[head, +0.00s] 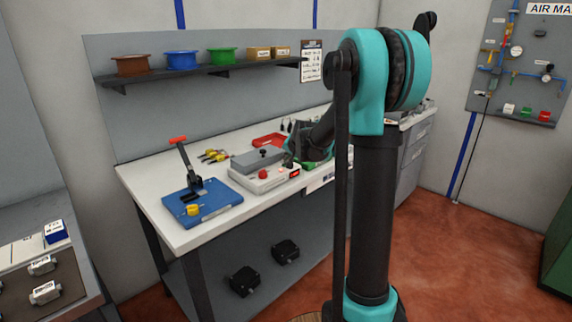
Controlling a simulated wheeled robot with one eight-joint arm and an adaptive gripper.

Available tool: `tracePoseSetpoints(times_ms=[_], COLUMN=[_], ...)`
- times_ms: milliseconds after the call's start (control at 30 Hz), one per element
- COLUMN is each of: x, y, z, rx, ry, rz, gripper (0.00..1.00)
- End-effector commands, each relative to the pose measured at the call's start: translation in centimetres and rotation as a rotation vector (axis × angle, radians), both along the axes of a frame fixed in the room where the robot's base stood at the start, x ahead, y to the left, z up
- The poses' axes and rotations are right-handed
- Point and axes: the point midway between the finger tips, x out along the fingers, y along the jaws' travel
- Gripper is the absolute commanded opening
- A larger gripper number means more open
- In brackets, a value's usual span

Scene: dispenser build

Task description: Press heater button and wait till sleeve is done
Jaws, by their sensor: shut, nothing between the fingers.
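The heater (250,183) looks to be the pale box with a grey top on the workbench. A red button (263,174) sits on its front left, and a small red lit spot shows near its right end. My gripper (290,161) reaches down from the right over the heater's right end, with its fingers shut and empty. It is to the right of the red button, apart from it. Whether its tips touch the box cannot be told. I cannot make out a sleeve.
On the white workbench (152,186), a blue lever tool (215,205) stands left of the heater. Yellow-handled tools (215,156) and a red tray (270,140) lie behind. Spools and boxes line the shelf (160,80) above. My own arm covers the bench's right part.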

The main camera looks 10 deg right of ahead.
Motion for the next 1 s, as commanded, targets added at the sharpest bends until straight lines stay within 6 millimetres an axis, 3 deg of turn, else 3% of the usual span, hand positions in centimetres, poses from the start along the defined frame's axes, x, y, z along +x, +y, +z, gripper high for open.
tracePoseSetpoints(times_ms=[767,1000], x=[0.0,0.0], y=[0.0,0.0], z=[1.8,3.8], rx=[0.0,0.0], ry=[0.0,0.0], rz=[0.0,0.0], gripper=[0.0,0.0])
